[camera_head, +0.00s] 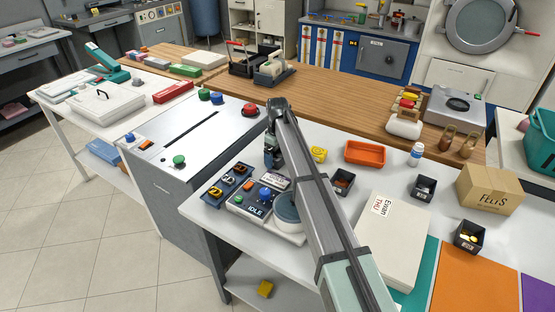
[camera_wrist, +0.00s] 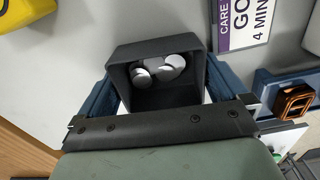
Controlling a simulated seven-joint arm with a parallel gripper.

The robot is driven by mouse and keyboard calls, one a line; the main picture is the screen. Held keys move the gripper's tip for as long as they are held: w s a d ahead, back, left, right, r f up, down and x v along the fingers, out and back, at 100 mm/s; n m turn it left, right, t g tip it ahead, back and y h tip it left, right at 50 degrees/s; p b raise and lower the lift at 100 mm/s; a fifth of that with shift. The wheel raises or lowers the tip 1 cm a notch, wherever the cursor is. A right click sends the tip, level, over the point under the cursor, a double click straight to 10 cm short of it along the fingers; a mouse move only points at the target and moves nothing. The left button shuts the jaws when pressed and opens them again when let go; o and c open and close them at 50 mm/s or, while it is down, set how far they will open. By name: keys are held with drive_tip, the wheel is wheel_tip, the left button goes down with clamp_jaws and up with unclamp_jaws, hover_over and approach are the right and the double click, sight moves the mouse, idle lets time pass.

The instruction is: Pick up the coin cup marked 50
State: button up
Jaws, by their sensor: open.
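A dark square cup (camera_wrist: 155,54) with several silver coins in it lies between my gripper's fingers (camera_wrist: 160,80) in the wrist view. One blue finger is on each side of it. The fingers are open, and I cannot tell whether either touches the cup. No number shows on the cup in this view. In the head view my gripper (camera_head: 271,158) is low over the white counter, and the arm hides the cup there.
A care card (camera_wrist: 241,22) lies close beside the cup. A yellow object (camera_head: 318,154) and an orange tray (camera_head: 365,153) are near my gripper. A control box with a blue knob (camera_head: 265,193) sits under the arm. A white box (camera_head: 383,237) stands to the right.

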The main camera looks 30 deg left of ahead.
drive_tip(key=shift+c, duration=0.4)
drive_tip(key=c, duration=0.6)
drive_tip(key=shift+r, duration=0.1)
drive_tip(key=shift+c, duration=0.2)
